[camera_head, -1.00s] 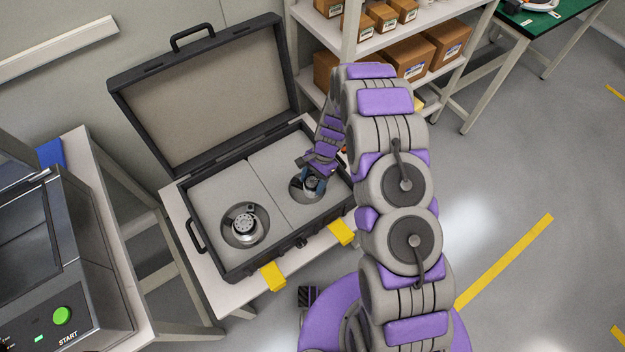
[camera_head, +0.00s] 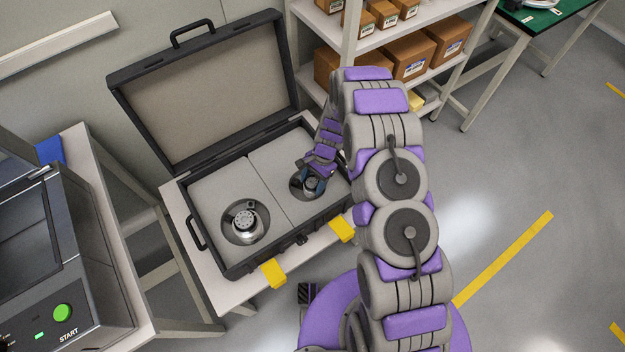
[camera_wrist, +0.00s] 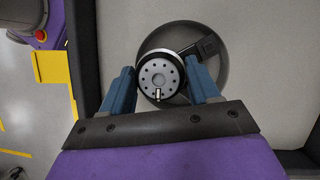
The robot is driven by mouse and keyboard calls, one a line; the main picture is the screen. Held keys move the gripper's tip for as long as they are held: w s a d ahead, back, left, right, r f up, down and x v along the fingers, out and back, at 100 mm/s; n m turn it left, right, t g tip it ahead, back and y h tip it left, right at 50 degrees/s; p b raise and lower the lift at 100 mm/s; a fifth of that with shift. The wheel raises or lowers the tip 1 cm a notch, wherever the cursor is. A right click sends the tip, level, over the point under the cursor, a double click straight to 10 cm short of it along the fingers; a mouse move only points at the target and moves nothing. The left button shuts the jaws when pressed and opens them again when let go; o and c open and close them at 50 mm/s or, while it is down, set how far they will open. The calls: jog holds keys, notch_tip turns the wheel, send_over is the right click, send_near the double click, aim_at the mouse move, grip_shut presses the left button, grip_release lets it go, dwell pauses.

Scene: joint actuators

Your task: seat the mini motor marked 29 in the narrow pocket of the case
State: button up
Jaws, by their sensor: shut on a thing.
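The open black case (camera_head: 189,230) stands on a white table, its lid up at the back. Its grey foam has two round pockets. The left pocket holds a silver motor (camera_head: 244,224). My gripper (camera_head: 312,183) is at the smaller right pocket (camera_head: 296,190), shut on a small motor. In the wrist view the mini motor (camera_wrist: 160,78) sits between my blue fingers (camera_wrist: 162,85), its round face with a ring of holes toward the camera.
A machine with a green START button (camera_head: 62,312) stands at the left. A shelf with cardboard boxes (camera_head: 411,56) is behind my arm. The raised lid (camera_head: 205,100) bounds the back.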

jog(key=shift+f, duration=0.9)
jog(key=o, duration=1.2)
jog(key=shift+p+v, duration=1.9)
jog(key=shift+v, duration=6.8)
jog(key=shift+w+f, duration=0.1)
jog(key=shift+w, duration=0.05)
